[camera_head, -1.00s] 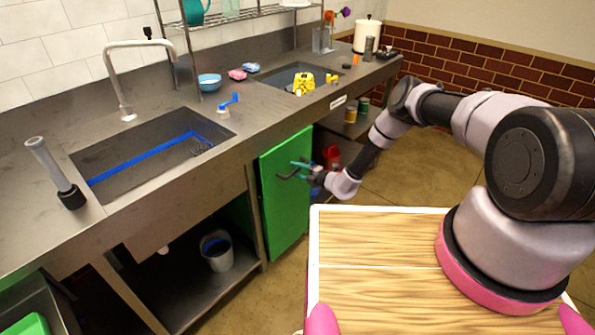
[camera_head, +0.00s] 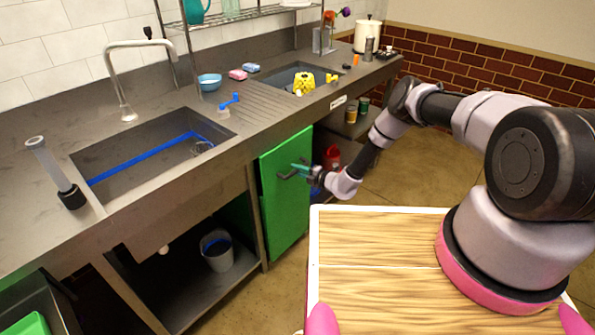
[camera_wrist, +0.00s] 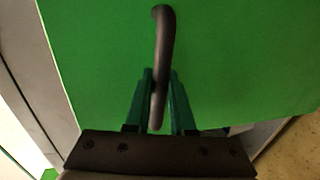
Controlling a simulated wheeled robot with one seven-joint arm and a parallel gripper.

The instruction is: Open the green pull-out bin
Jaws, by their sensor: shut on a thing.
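The green pull-out bin (camera_head: 287,205) shows its flat green front under the counter, to the right of the open shelf space. It stands out a little from the counter frame, at a slight angle in the picture. Its dark bar handle (camera_wrist: 165,50) fills the middle of the wrist view, upright there against the green panel (camera_wrist: 235,60). My gripper (camera_head: 300,170) is at the front, with its teal fingers shut around the handle. In the wrist view, the fingers (camera_wrist: 159,95) sit on both sides of the handle's lower part. The bin's inside is hidden.
The counter (camera_head: 240,150) with a sink (camera_head: 150,165) runs above the bin. A bucket (camera_head: 217,252) stands on the low shelf to the left. A red container (camera_head: 331,156) stands to the right of the bin. Floor (camera_head: 410,175) is clear beyond my arm.

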